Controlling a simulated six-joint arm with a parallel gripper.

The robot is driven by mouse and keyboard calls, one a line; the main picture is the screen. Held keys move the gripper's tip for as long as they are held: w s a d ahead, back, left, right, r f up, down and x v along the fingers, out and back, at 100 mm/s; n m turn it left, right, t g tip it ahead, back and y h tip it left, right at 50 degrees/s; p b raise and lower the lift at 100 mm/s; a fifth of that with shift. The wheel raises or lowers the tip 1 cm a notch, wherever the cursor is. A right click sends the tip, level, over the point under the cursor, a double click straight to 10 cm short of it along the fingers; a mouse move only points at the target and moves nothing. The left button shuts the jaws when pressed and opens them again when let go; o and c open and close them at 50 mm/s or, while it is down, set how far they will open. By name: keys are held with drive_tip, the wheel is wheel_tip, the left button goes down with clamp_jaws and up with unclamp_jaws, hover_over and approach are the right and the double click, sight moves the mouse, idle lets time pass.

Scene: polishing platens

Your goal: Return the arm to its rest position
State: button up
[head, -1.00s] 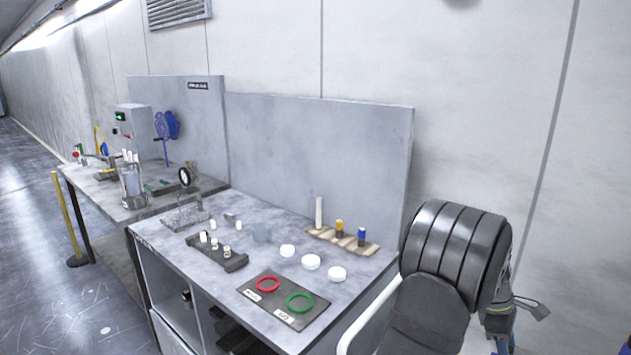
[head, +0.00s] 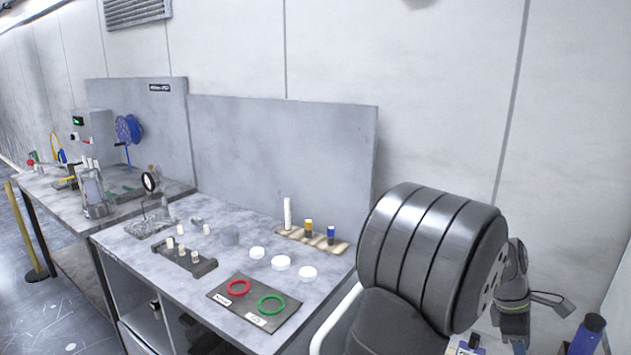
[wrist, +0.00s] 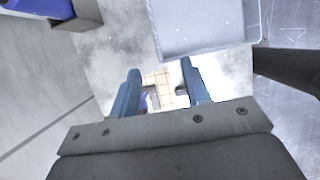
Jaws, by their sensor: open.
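My gripper (wrist: 160,68) shows in the wrist view with its two blue fingers apart. No object is clamped between them. A beige gridded piece (wrist: 160,86) shows in the gap between the fingers; I cannot tell how far below it lies. In the head view my gripper's fingers cannot be made out.
The workbench (head: 145,262) holds a dark mat (head: 238,312) with a red ring (head: 238,287) and a green ring (head: 271,304), white round pieces (head: 281,263) and a small-part rack (head: 187,258). A pale tray (wrist: 205,38) shows in the wrist view.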

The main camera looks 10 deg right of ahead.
drive_tip(key=s+a, duration=0.5)
drive_tip(key=a, duration=0.4)
drive_tip(key=s+a, duration=0.5)
drive_tip(key=a, duration=0.4)
drive_tip(key=w+a+f, duration=0.1)
drive_tip(key=w+f, duration=0.3)
drive_tip(key=w, duration=0.3)
drive_tip(key=s+d+r, duration=0.1)
drive_tip(key=s+r, duration=0.3)
drive_tip(key=s, duration=0.2)
drive_tip(key=w+d+r, duration=0.1)
drive_tip(key=w+d, duration=0.3)
drive_tip(key=d, duration=0.6)
drive_tip(key=shift+w+d, duration=0.25)
drive_tip(key=shift+a+r, duration=0.1)
